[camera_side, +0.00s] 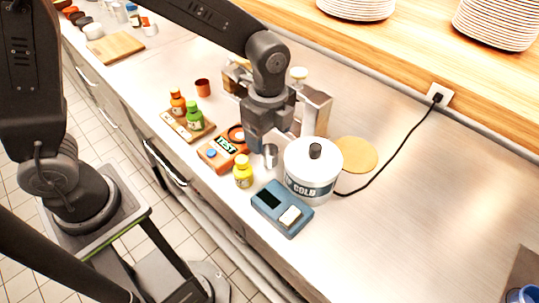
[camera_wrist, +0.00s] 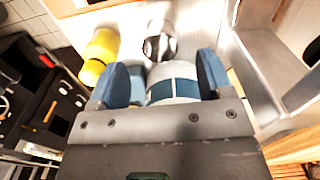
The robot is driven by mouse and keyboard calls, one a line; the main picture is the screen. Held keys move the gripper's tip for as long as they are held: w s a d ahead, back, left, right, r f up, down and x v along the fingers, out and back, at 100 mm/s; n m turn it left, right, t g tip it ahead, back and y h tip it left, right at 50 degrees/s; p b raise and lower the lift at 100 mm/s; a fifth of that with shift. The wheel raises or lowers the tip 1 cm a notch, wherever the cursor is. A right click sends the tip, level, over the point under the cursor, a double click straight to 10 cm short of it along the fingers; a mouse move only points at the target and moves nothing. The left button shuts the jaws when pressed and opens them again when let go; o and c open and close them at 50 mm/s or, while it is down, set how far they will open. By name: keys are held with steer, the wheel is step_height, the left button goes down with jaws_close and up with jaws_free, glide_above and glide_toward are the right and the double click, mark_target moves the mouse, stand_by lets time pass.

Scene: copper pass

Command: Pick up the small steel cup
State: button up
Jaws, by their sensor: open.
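The small steel cup (camera_side: 270,155) stands on the counter in the side view, between the yellow bottle (camera_side: 243,173) and the white pot marked COLD (camera_side: 313,168). In the wrist view, a shiny grey-and-dark round object (camera_wrist: 160,40), apparently the cup, lies beyond my fingertips, beside the yellow bottle (camera_wrist: 100,48). My gripper (camera_side: 258,148) is low, close beside the cup on its left in the side view. Its blue fingers (camera_wrist: 160,72) are spread apart. A blue-and-white shape shows between them; I cannot tell what it is.
A blue device (camera_side: 268,200) lies in front of the pot. An orange TEST box (camera_side: 217,157) and a board with orange and green bottles (camera_side: 180,124) are to the left. A metal machine (camera_side: 315,112) stands behind my gripper. The counter at right is mostly clear.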

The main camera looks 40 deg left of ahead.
mark_target(270, 151)
steer(key=shift+d+f, duration=0.15)
steer(key=shift+f, duration=2.6)
steer(key=shift+c, duration=0.2)
steer(key=c, duration=1)
steer(key=shift+o, duration=0.2)
steer(key=shift+r, duration=0.1)
